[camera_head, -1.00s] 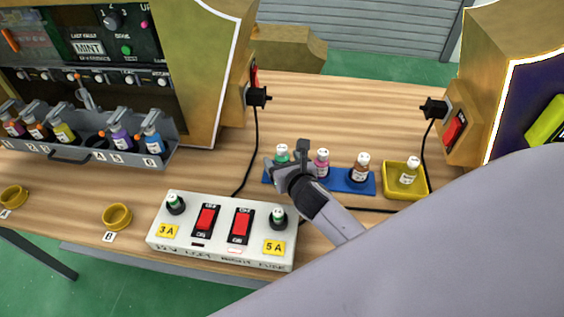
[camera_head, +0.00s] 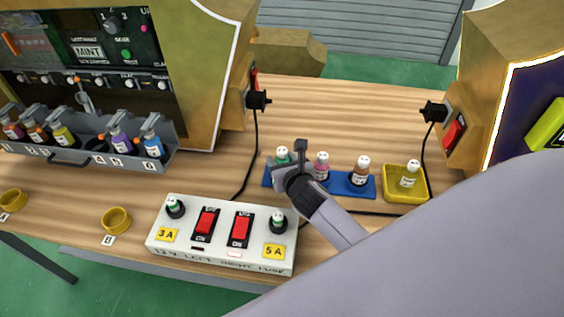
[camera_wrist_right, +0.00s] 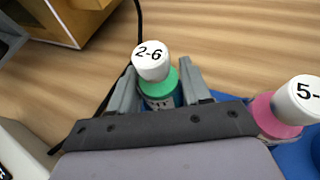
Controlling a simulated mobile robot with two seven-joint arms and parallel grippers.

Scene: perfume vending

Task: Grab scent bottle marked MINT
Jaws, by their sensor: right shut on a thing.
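A small green bottle with a white cap (camera_head: 282,151) stands at the left end of the blue tray (camera_head: 348,184). In the right wrist view the cap reads "2-6", and the bottle's green shoulder (camera_wrist_right: 164,87) sits between the fingers. Its label is mostly hidden, so I cannot read MINT on it. My right gripper (camera_head: 283,166) is shut on this bottle, its two fingers on either side. A panel sign (camera_head: 89,52) on the left machine reads MINT. My left gripper is not in view.
A pink bottle (camera_head: 321,164) and a brown bottle (camera_head: 361,170) stand on the blue tray. A yellow tray (camera_head: 393,198) holds another bottle. A white switch box (camera_head: 222,250) stands in front. Black cables run nearby. The wood behind the blue tray is clear.

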